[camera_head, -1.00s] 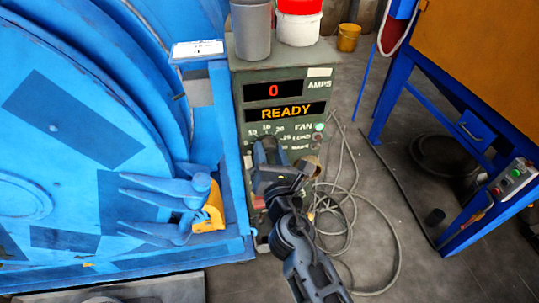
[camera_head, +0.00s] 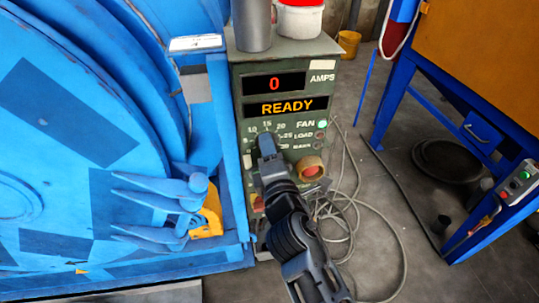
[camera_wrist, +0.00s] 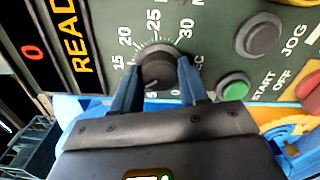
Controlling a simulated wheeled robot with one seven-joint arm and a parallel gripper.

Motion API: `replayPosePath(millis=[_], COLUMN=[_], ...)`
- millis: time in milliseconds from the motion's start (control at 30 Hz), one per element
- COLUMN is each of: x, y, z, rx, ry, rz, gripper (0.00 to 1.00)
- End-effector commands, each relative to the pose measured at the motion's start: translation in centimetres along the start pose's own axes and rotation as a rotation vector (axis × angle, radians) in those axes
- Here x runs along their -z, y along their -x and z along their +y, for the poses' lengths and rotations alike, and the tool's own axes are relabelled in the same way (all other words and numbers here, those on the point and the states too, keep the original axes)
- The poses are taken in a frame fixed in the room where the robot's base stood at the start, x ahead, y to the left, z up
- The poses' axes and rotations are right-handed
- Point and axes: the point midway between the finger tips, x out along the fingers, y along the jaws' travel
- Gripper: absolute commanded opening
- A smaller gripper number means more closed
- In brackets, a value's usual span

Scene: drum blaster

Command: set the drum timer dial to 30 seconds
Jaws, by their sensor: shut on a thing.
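The timer dial (camera_wrist: 160,66) is a round dark knob on the green control panel (camera_wrist: 222,45). Numbers 15, 20, 25 and 30 show around it in the wrist view. My gripper (camera_wrist: 158,78) is shut on the dial, one blue finger at each side. In the head view my gripper (camera_head: 266,142) reaches the panel's front from below and covers the dial. The knob's pointer cannot be made out clearly, so its setting is uncertain.
The display (camera_head: 280,108) reads READY, with a red 0 (camera_head: 274,83) above. A green button (camera_wrist: 236,87), a grey JOG button (camera_wrist: 259,36) and a red button (camera_head: 311,170) are close to the dial. The blue drum machine (camera_head: 90,120) stands left; cables (camera_head: 350,210) lie on the floor right.

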Motion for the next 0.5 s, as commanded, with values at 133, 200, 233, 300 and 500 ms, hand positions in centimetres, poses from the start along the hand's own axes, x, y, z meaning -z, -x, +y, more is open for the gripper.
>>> replayPosePath(millis=[133, 200, 233, 300, 500], x=[0.02, 0.02, 0.03, 0.03, 0.02], y=[0.02, 0.02, 0.02, 0.02, 0.03], z=[-0.36, -0.36, -0.36, -0.36, -0.40], rx=[0.001, 0.001, 0.001, 0.000, 0.001], ry=[-0.140, -0.207, -0.235, -0.302, -0.491], rz=[-0.001, -0.001, -0.001, -0.001, -0.001], gripper=[0.13, 0.13, 0.13, 0.13, 0.13])
